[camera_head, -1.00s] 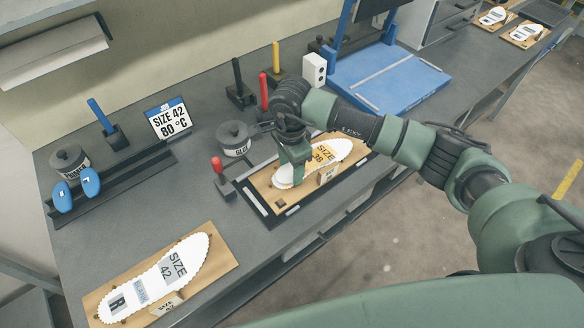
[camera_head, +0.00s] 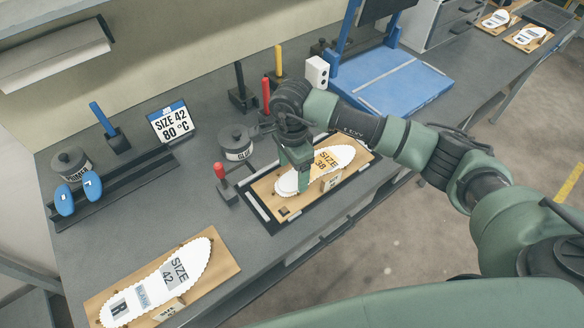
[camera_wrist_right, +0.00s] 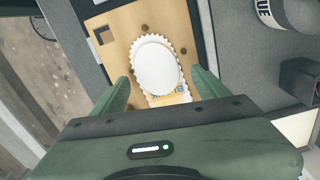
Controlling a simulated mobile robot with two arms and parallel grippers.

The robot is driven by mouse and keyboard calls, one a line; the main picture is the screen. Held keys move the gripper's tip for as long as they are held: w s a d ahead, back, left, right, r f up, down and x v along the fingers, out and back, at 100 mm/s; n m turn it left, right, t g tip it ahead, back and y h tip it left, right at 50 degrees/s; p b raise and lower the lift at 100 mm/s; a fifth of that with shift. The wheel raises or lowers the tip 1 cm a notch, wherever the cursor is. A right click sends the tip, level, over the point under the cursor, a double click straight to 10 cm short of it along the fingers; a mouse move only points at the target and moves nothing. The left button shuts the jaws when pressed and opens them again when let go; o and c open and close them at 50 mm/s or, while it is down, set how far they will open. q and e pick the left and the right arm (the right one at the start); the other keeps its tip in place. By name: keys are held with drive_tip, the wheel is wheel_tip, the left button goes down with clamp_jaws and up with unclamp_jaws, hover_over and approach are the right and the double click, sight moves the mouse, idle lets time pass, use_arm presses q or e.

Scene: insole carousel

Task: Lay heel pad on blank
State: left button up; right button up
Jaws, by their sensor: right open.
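A white smooth-edged oval, which looks like the heel pad (camera_wrist_right: 157,66), lies on the heel end of a scalloped white blank (camera_wrist_right: 182,92) in the right wrist view. In the head view this blank (camera_head: 338,156), marked size 38, lies on a wooden board (camera_head: 262,187). My right gripper (camera_head: 299,176) is over its left end and hides part of it. In the wrist view the right gripper (camera_wrist_right: 163,84) is open, with one finger on each side of the oval and gaps between. My left gripper is not in view.
A second board with a size 42 blank (camera_head: 150,284) lies at the bottom left. A glue pot (camera_head: 236,142) and a red-handled tool (camera_head: 221,174) stand left of the size 38 board. Two blue pads (camera_head: 65,200) stand in a black rack. Bare bench lies between the boards.

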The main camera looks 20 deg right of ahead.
sight(293, 178)
wheel_tip(293, 178, up, 11)
drive_tip(key=b, duration=0.2)
drive_tip(key=shift+f, duration=0.2)
